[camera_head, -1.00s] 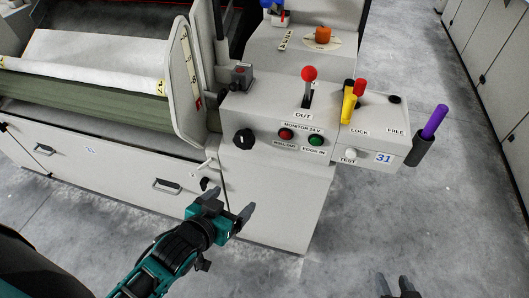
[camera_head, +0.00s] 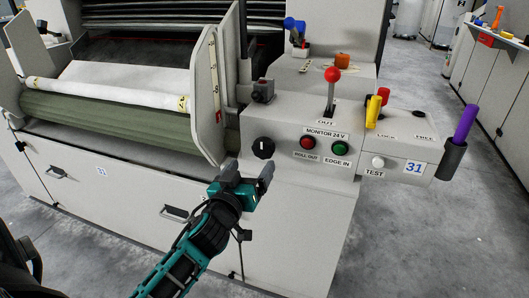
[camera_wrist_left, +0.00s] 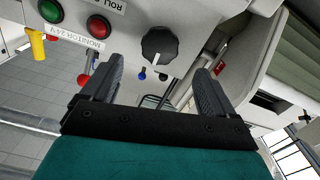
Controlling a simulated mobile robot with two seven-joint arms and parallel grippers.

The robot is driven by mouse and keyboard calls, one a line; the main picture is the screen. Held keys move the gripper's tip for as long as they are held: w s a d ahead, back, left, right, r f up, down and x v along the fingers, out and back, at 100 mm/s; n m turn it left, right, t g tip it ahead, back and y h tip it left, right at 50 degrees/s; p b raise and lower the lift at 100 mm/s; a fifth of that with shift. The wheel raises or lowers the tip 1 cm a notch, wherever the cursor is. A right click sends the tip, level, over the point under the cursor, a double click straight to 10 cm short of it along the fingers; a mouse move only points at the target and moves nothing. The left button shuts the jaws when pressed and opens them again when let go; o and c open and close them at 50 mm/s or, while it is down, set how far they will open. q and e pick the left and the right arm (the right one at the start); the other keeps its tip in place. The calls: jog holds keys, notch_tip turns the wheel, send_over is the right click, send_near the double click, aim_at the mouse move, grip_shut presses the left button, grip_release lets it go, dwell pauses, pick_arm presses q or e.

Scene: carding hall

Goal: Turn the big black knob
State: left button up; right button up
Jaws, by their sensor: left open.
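The big black knob (camera_head: 263,148) is on the front face of the grey machine panel, left of the red and green buttons. It has a white pointer mark, which looks near vertical in the head view. My left gripper (camera_head: 248,175) is open and empty, just below and in front of the knob. In the left wrist view the knob (camera_wrist_left: 160,45) shows ahead, between and beyond the two open fingers (camera_wrist_left: 160,90), apart from them. My right gripper does not show in the views now.
Right of the knob are a red button (camera_head: 308,143), a green button (camera_head: 339,149) and a white TEST button (camera_head: 377,162). A red-topped lever (camera_head: 332,76) stands above. A purple handle (camera_head: 465,124) sticks up at the right corner. A grey side plate (camera_head: 208,90) rises at the left.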

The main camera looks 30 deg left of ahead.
aim_at(262, 151)
pick_arm(q)
jog(key=b+x, duration=0.1)
jog(key=x, duration=0.8)
jog(key=shift+w, duration=0.25)
jog(key=shift+c, duration=0.4)
jog(key=shift+f, duration=0.1)
jog(key=c, duration=1)
jog(key=shift+o, duration=0.2)
jog(key=shift+m, duration=0.4)
